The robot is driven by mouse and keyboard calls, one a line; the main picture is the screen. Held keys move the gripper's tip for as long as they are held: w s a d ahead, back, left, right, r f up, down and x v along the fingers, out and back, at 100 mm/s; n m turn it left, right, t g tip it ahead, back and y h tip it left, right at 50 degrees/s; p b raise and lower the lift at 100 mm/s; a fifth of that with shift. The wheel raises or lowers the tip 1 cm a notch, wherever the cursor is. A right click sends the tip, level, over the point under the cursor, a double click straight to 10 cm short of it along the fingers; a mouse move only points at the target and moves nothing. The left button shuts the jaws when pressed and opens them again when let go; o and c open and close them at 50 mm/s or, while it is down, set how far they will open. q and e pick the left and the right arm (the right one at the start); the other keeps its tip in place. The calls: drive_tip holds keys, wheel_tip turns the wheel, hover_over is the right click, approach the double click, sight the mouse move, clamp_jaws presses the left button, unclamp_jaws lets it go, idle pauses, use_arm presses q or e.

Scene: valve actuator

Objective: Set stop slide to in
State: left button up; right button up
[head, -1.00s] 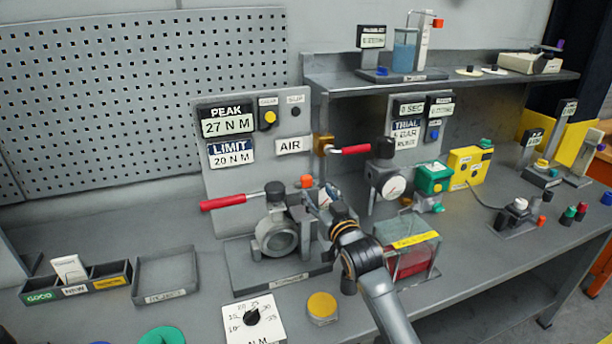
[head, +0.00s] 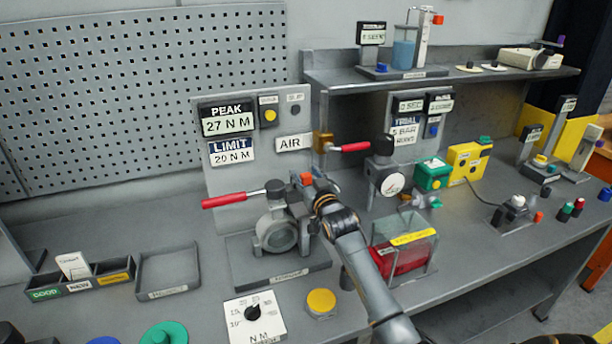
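The valve actuator (head: 277,233) stands on a dark base plate at the middle of the bench. A red-handled lever (head: 237,199) sticks out to its left. A small orange-red block (head: 306,179) sits at its upper right. I cannot make out which part is the stop slide, or its position. My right gripper (head: 314,194) is at the actuator's upper right, close to the orange-red block. Its wrist and forearm cover that side of the actuator. The fingertips are hidden, so contact and opening cannot be told. My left gripper is not in view.
Behind stands a panel (head: 226,178) reading PEAK 27 N M and LIMIT 20 N M. A second red lever (head: 350,147) and a gauge (head: 391,183) are right of the gripper. A clear box with red contents (head: 404,254) sits beside my forearm. A dial (head: 253,318) lies in front.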

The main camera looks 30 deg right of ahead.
clamp_jaws()
drive_tip(key=shift+w+a, duration=0.2)
drive_tip(key=shift+a, duration=0.55)
drive_tip(key=shift+w+a, duration=0.15)
drive_tip(key=shift+a, duration=0.55)
drive_tip(key=shift+o, duration=0.4)
unclamp_jaws()
drive_tip(key=shift+d, duration=0.1)
drive_tip(key=shift+o, duration=0.2)
drive_tip(key=shift+d, duration=0.1)
drive_tip(key=shift+f, duration=0.1)
drive_tip(key=shift+s, duration=0.15)
drive_tip(key=v, duration=0.6)
drive_tip(key=shift+s+a, duration=0.2)
drive_tip(key=shift+s, duration=0.7)
